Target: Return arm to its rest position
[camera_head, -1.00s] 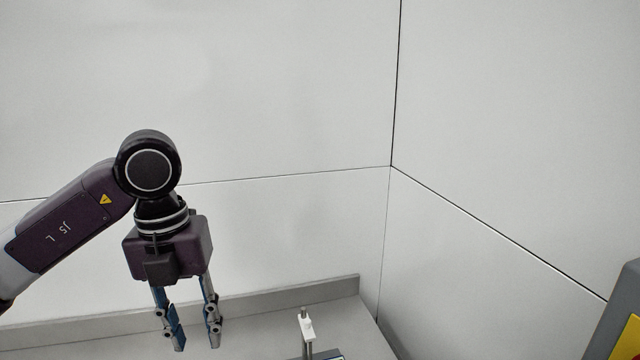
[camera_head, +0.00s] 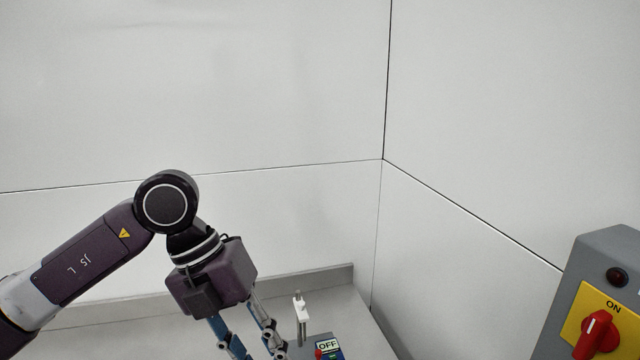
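My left arm comes in from the left, its wrist bent downward. My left gripper (camera_head: 248,343) points down over the grey counter (camera_head: 110,330). Its two blue and grey fingers are apart, with nothing visible between them. The fingertips run close to or past the bottom edge of the picture. My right gripper is not in view.
A white-topped metal post (camera_head: 301,308) stands right of the gripper. Beside it is a small panel marked OFF (camera_head: 327,346) with a red part. A grey box with a red rotary switch (camera_head: 597,333) on a yellow plate marked ON is at right. White walls meet behind.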

